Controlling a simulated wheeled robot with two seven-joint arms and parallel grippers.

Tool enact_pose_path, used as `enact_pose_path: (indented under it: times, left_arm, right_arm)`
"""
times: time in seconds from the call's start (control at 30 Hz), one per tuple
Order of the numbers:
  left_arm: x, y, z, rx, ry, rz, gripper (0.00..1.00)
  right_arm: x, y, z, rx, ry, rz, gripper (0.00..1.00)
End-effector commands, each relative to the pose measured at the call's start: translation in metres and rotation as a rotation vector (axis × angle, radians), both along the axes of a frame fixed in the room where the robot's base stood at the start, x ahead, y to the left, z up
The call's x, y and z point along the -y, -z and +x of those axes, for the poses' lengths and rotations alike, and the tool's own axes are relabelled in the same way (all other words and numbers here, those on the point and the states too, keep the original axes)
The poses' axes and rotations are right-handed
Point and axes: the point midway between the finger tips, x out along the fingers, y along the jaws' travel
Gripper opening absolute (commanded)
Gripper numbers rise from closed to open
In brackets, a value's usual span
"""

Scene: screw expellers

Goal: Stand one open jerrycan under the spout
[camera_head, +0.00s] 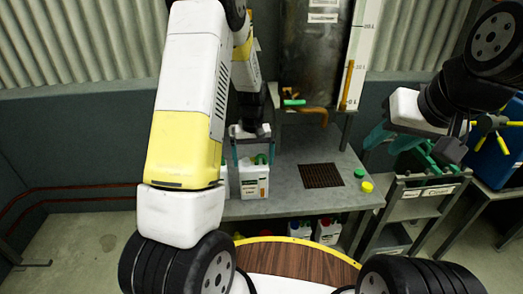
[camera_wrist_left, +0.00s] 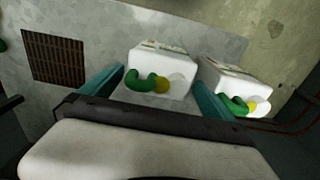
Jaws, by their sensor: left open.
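A white jerrycan (camera_head: 254,185) with a label and green handle stands upright on the grey bench. It also shows in the left wrist view (camera_wrist_left: 160,62), with green and yellow parts on top; I cannot tell whether its mouth is open. My left gripper (camera_head: 253,160) is open, its teal fingers either side of the can's top; it does not grip it. A second similar jerrycan (camera_wrist_left: 235,78) stands beside it, mostly hidden in the head view. The orange spout (camera_head: 313,114) sticks out below the metal tank, above the bench. My right gripper (camera_head: 412,158) looks open and empty over a cart at right.
A dark grate (camera_head: 321,175) is set in the bench below and in front of the spout. A grey cart (camera_head: 415,205) stands at right. Several containers sit under the bench.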

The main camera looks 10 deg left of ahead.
Motion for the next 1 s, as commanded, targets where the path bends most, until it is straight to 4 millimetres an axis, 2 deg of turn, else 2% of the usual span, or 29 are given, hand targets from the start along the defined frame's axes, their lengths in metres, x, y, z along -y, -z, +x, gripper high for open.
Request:
enact_pose_path:
  times: [0.3,0.43,0.67,0.77,0.83,1.0]
  left_arm:
    - [0.000,-0.070,0.001,0.005,0.000,-0.001,1.00]
    - [0.000,-0.091,0.001,0.003,0.001,0.000,1.00]
    - [0.000,-0.114,-0.004,0.014,0.005,-0.008,1.00]
    - [0.001,-0.138,-0.016,0.051,0.020,-0.033,1.00]
    - [0.002,-0.162,-0.032,0.094,0.040,-0.059,1.00]
    - [0.007,-0.220,-0.087,0.222,0.114,-0.113,1.00]
  right_arm:
    - [0.000,0.000,0.000,0.000,0.000,0.000,0.36]
    - [0.000,0.000,0.000,0.000,0.000,0.000,0.36]
    - [0.000,0.000,0.000,0.000,0.000,0.000,0.36]
    - [0.000,0.000,0.000,0.000,0.000,0.000,0.36]
    - [0.000,0.000,0.000,0.000,0.000,0.000,0.36]
    - [0.000,0.000,0.000,0.000,0.000,0.000,0.36]
